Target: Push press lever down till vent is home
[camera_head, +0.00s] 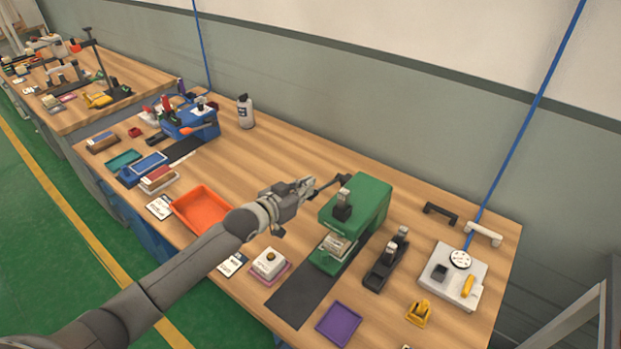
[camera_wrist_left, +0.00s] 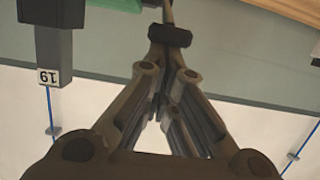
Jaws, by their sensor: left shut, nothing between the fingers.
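The green press (camera_head: 370,200) stands on the bench with a dark upright ram block (camera_head: 343,205) at its front. The ram block also shows in the left wrist view (camera_wrist_left: 52,50), marked 19. A dark lever (camera_head: 328,185) reaches left from the press top. A pale block (camera_head: 336,245) sits low in the press; I cannot tell whether it holds the vent, or how deep the vent sits. My left gripper (camera_head: 311,188) is shut and empty at the lever's left end. In the left wrist view its fingers (camera_wrist_left: 170,38) converge by a dark piece; contact is unclear.
A white block on a pink tray (camera_head: 270,265), a purple tray (camera_head: 338,324) and a black fixture (camera_head: 386,262) stand nearby.

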